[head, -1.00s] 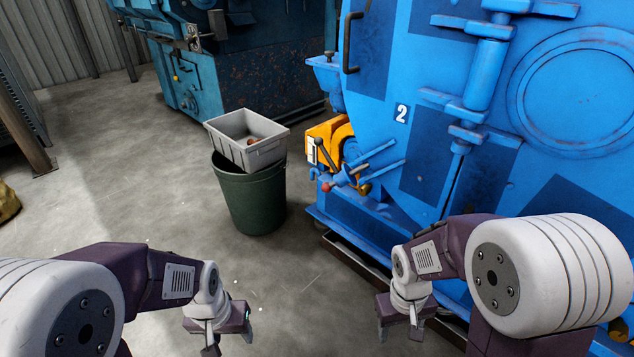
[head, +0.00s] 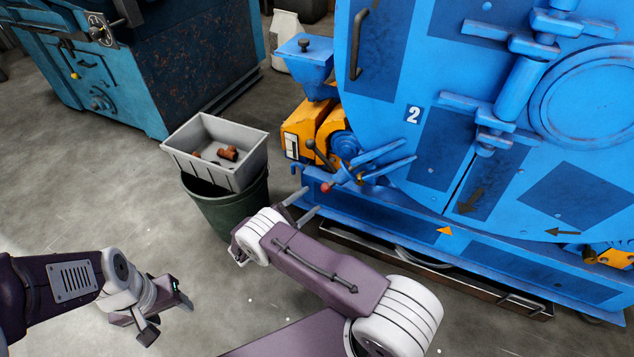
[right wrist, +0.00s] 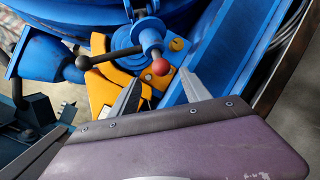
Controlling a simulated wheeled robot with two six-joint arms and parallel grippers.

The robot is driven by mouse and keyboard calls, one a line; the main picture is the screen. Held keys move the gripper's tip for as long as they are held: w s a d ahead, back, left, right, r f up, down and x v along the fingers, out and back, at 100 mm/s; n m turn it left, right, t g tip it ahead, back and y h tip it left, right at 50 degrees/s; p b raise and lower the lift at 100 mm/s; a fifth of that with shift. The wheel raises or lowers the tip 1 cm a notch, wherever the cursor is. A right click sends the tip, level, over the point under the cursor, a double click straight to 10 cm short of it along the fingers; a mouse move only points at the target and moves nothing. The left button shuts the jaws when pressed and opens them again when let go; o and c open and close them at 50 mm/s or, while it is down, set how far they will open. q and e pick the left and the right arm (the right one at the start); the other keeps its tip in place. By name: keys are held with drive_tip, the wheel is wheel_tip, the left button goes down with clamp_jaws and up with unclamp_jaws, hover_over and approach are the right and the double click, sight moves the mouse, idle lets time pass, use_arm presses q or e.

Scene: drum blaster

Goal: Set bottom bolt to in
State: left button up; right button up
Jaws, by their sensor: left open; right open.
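The blue drum machine (head: 440,178) has a cluster of handles at its lower left. A black-knobbed lever (head: 321,157) and a red ball handle (head: 326,188) show there. The right wrist view also shows the red ball (right wrist: 160,67) and the black lever (right wrist: 110,55). I cannot tell which part is the bottom bolt or how far it is in. My right gripper (head: 311,200) is open and empty, just below left of the red ball. In the right wrist view its fingertips (right wrist: 162,80) lie either side of the ball's lower edge. My left gripper (head: 168,318) is open and empty over the floor.
A green bin (head: 230,208) with a grey tray (head: 180,160) on it stands left of the handles, close to my right wrist. The tray holds brown pieces (head: 228,153). A yellow motor housing (head: 303,125) sits behind the handles. The floor at lower left is clear.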

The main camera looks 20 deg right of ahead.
sight(323, 191)
drive_tip(key=b+x, duration=0.1)
drive_tip(key=x, duration=0.3)
drive_tip(key=b+x, duration=0.2)
drive_tip(key=x, duration=0.2)
drive_tip(key=shift+s+f, duration=0.1)
drive_tip(key=shift+f, duration=0.15)
drive_tip(key=shift+d+r, duration=0.1)
drive_tip(key=shift+d, duration=0.3)
clamp_jaws()
idle(0.6)
